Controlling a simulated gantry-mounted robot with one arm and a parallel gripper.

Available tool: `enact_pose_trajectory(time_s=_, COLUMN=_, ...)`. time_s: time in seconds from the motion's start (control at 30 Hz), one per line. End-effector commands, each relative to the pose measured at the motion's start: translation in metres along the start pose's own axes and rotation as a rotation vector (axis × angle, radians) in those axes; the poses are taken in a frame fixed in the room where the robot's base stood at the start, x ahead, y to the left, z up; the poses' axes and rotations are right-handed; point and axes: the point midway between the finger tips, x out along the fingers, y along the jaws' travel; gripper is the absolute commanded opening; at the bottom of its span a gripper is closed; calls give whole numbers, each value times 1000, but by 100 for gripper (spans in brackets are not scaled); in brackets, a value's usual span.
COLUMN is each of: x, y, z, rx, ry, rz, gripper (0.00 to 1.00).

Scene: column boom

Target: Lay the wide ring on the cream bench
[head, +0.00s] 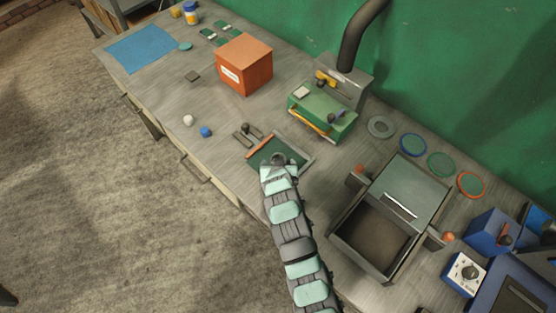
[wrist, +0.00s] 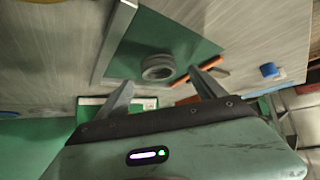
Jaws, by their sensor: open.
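A grey thick-walled ring (wrist: 158,67) lies on a dark green panel (wrist: 185,40) in the wrist view, just beyond my fingertips. It also shows at the end of my arm in the head view (head: 279,158), partly hidden. My gripper (wrist: 163,88) is open, with nothing between its fingers. A flat grey ring (head: 381,121) with a broad band lies further back on the pale grey-beige bench (head: 240,120). I cannot tell for certain which of these is the wide ring.
A metal box (head: 345,238) stands right of my arm. A green machine (head: 325,112) and orange box (head: 243,68) stand behind. Bench at left is partly clear.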

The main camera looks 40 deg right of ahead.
Motion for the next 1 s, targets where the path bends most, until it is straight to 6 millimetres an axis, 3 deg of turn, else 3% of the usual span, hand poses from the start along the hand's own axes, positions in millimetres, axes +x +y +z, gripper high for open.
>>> enact_pose_trajectory(time_s=0.3, x=32, y=1, z=-1, rx=0, ry=-3, rz=1, gripper=79)
enact_pose_trajectory(time_s=0.6, x=36, y=0, z=-1, rx=-1, ry=-1, rz=0, gripper=79)
enact_pose_trajectory(time_s=1.0, x=35, y=1, z=-1, rx=0, ry=-1, rz=0, gripper=47)
